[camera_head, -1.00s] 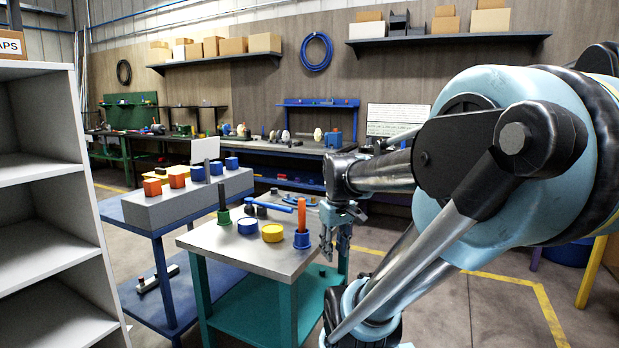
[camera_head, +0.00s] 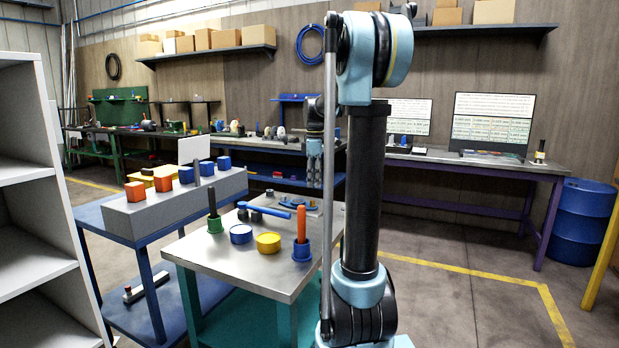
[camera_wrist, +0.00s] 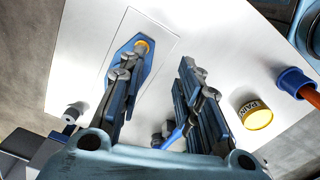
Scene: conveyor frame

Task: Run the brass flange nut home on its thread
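The brass flange nut (camera_wrist: 145,45) shows in the wrist view as a brass-coloured round part at the far end of a blue fixture (camera_wrist: 127,58). My left finger overlaps part of the fixture, and the thread is not clearly visible. My gripper (camera_wrist: 161,62) is open, with an empty gap between its fingers. The nut lies just beyond the left fingertip and appears apart from it. In the head view my gripper (camera_head: 314,178) points down above the back right of the metal-topped table (camera_head: 215,262). The blue fixture (camera_head: 297,203) is small there, and the nut cannot be made out.
On the table stand a blue tin (camera_head: 241,234), a yellow tin (camera_head: 268,243), an orange-handled tool (camera_head: 301,222) in a blue holder, and a green holder (camera_head: 215,224). A blue-handled tool (camera_head: 263,210) lies behind them. A grey shelf (camera_head: 32,200) stands at left.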

